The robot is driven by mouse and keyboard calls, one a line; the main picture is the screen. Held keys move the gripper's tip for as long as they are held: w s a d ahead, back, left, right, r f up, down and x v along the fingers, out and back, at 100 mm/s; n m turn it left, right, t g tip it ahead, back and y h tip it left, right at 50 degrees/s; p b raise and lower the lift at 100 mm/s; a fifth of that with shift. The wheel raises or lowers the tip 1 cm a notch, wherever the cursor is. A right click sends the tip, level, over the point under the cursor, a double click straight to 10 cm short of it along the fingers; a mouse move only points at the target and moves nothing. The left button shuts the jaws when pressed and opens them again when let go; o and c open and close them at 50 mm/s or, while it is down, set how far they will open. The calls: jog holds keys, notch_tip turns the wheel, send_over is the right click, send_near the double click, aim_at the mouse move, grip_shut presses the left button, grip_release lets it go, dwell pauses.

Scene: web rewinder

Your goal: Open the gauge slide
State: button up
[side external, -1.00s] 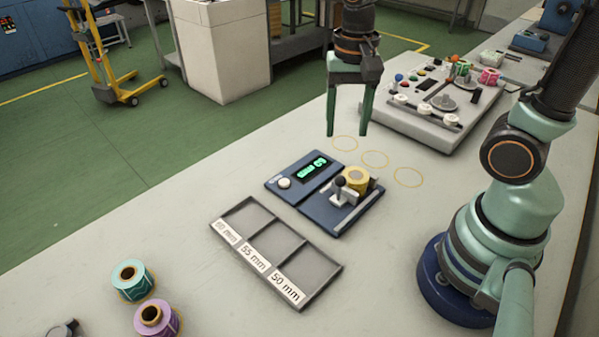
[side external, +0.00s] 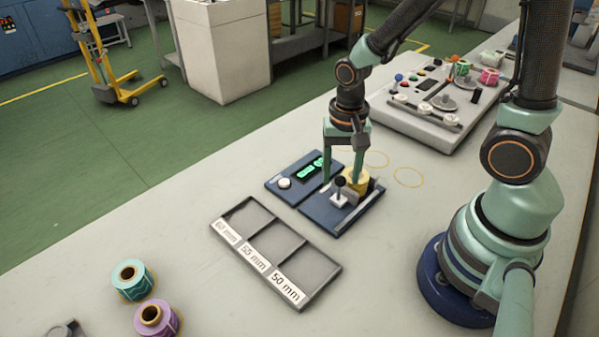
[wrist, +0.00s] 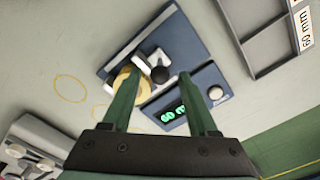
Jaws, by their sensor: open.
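The gauge is a dark blue block (side external: 326,222) with a white slide (side external: 338,201) that carries a black ball knob (side external: 340,181). A yellow roll (side external: 356,180) sits on the gauge beside the slide; it also shows in the wrist view (wrist: 126,85). My gripper (side external: 341,181) is open, its two green fingers reaching down at the gauge. In the wrist view the knob (wrist: 160,74) lies between the fingertips, apart from both. A finger hides part of the roll, and contact depth is hard to tell. The green readout (wrist: 172,114) shows 60, with the rest partly hidden.
A grey tray (side external: 262,222) with compartments labelled 60, 55 and 50 mm lies in front of the gauge. Teal (side external: 133,280) and purple (side external: 156,320) rolls stand at the front left. A control panel (side external: 430,118) stands behind. Yellow rings mark bare table behind the gauge.

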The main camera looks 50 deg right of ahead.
grip_shut()
dwell(1.4)
